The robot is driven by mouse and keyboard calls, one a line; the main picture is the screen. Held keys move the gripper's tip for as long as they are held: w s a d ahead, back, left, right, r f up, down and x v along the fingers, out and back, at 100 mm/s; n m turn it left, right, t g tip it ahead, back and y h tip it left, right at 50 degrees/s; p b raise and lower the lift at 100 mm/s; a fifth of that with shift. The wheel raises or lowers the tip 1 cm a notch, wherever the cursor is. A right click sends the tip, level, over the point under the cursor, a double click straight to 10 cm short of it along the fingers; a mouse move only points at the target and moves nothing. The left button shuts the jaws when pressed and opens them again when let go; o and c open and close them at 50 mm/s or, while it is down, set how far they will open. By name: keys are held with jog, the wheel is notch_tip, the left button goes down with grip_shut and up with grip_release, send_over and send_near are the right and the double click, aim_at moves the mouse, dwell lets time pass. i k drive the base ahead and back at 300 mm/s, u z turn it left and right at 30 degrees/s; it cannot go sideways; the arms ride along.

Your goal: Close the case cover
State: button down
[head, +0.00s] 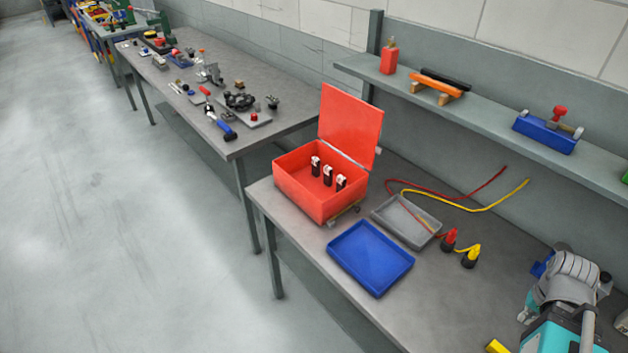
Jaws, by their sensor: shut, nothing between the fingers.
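The red case (310,191) stands on the near bench with its cover (350,122) raised, standing nearly upright along the back right side. Several small black and white pieces stand inside the case. A metal latch shows low on the case's front right side. My gripper (524,314) is at the lower right beside my grey and teal arm, well away from the case. It is small in the picture, looks shut and holds nothing visible.
A blue tray (370,258) and a grey tray (406,221) lie right of the case. Red and yellow cables (475,209) and two clamps (460,248) lie beyond. A shelf (490,115) runs above the bench's back. Another cluttered bench (215,75) stands behind left.

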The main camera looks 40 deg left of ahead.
aim_at(349, 126)
jog(key=u, duration=1.6)
jog(key=k, duration=0.65)
jog(key=z, duration=0.45)
jog(key=i, duration=0.85)
jog(key=z, duration=0.05)
